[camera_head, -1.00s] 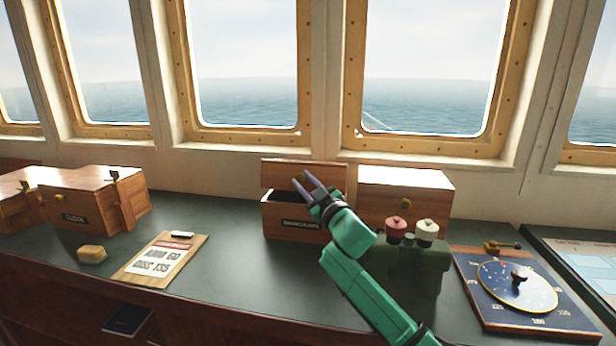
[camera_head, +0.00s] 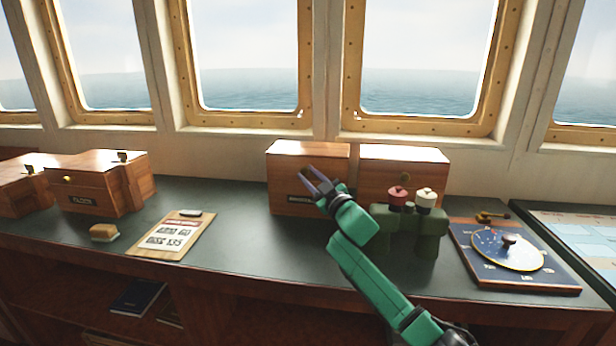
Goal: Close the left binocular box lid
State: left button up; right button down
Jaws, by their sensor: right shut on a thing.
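The left binocular box (camera_head: 288,203) is a wooden box with a dark label on its front, at the back of the counter. Its lid (camera_head: 310,152) is down and looks flush with the body. My right gripper (camera_head: 316,180) is at the front of this box, over the lid's front face, and is shut on the lid there. The fingers hide the exact spot held, and the gripper covers part of the label. My left gripper is not in view.
A second wooden box (camera_head: 425,163) stands close on the right, shut. Green binoculars (camera_head: 408,232) with red and cream caps stand right of my forearm. A blue dial board (camera_head: 515,258) is further right. A clipboard (camera_head: 172,237) and sponge (camera_head: 104,233) lie left; counter between is clear.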

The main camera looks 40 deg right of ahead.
jog(key=c, duration=0.6)
grip_release()
jog(key=shift+w+a+f, duration=0.1)
jog(key=shift+f, duration=0.65)
jog(key=shift+c, duration=0.2)
jog(key=shift+a+r, duration=0.1)
jog(key=shift+r, duration=0.1)
jog(key=b+v, duration=0.1)
jog(key=v, duration=0.6)
jog(key=shift+s+r, duration=0.2)
jog(key=shift+s, duration=0.15)
jog(key=shift+a, duration=0.1)
